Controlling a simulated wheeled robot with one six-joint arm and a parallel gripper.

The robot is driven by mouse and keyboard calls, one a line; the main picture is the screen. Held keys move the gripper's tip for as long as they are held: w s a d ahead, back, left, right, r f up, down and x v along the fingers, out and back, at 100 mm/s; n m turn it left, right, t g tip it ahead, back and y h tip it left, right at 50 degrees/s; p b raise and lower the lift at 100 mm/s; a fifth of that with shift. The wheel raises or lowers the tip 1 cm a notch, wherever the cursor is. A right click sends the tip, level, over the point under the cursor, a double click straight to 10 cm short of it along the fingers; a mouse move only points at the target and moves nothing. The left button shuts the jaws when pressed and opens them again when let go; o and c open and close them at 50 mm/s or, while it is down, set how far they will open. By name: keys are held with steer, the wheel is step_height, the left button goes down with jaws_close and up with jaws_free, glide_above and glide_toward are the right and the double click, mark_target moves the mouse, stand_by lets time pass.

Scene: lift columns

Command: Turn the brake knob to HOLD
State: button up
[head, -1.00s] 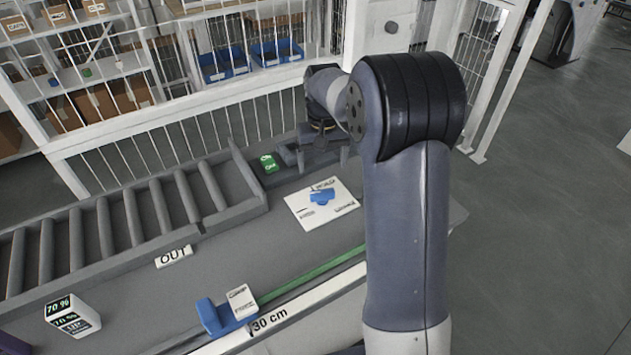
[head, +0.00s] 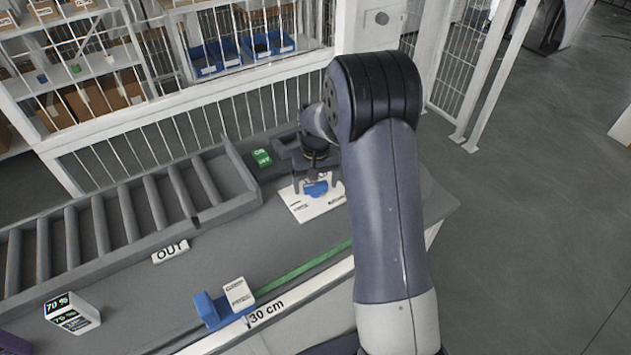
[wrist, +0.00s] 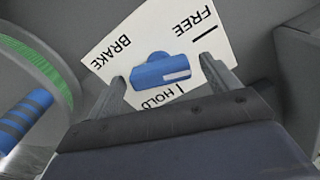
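The brake knob (wrist: 162,71) is blue with a bar-shaped grip and a white line on its right part in the wrist view. It sits on a white plate (wrist: 125,32) lettered BRAKE, FREE and HOLD. The FREE tick is right of the knob, and the HOLD mark is below it, partly hidden by my gripper. My gripper (wrist: 163,68) is open, one finger at each side of the knob, with gaps visible. In the head view, my gripper (head: 315,183) is over the blue knob (head: 316,189) on the white plate (head: 308,211).
A roller conveyor (head: 125,215) runs left. An OUT label (head: 170,251), a blue slider (head: 210,311) by a 30 cm scale and a 70 % display (head: 72,313) are nearer. A fence (head: 210,130) stands behind.

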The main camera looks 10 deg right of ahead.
steer(key=c, duration=0.9)
steer(key=m+b, duration=0.1)
steer(key=m, duration=0.2)
steer(key=shift+m+b, duration=0.3)
steer(key=shift+m, duration=0.1)
steer(key=m+b, duration=0.1)
steer(key=m, duration=0.2)
steer(key=shift+m, duration=0.3)
steer(key=m, duration=0.6)
steer(key=shift+m+b, duration=0.3)
steer(key=shift+b, duration=0.1)
steer(key=o, duration=1)
steer(key=shift+c, duration=0.2)
